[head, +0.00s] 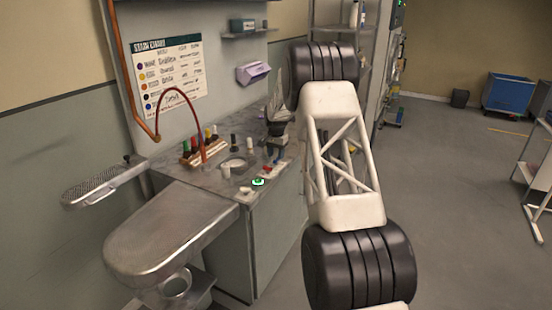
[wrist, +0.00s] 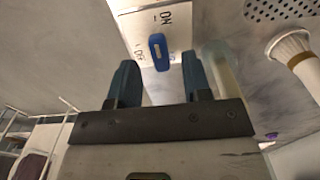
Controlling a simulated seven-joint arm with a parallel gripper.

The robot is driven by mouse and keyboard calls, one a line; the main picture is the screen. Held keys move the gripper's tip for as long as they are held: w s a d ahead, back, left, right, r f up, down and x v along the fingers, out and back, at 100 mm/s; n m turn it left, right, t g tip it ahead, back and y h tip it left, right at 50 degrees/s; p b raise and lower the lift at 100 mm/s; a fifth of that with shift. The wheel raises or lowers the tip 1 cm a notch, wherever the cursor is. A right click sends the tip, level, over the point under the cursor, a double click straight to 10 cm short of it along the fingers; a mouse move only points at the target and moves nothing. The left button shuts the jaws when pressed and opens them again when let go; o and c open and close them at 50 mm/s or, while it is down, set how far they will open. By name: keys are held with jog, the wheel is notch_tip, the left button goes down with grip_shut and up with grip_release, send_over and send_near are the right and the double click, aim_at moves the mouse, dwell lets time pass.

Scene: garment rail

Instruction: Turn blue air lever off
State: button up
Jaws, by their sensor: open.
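The blue lever (wrist: 158,52) sits on a white plate (wrist: 133,27) in the wrist view. The plate has ON printed above the lever and OFF printed to its lower left. The lever lies nearly upright in the picture, its upper end toward the ON side. My gripper (wrist: 159,64) is open, with one dark finger left of the lever and one right of it. Nothing is held, and I cannot tell if a finger touches the lever. In the head view my arm covers much of the counter's far end, and I cannot clearly make out the lever there.
The metal counter (head: 215,177) holds a rack of coloured bottles (head: 197,151), a red hose (head: 176,90) and a green-lit button (head: 258,182). In the wrist view a pale cylinder (wrist: 220,65) stands close right of my right finger. Open floor lies at the right.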

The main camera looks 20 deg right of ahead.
jog(key=shift+f, duration=1.05)
grip_shut()
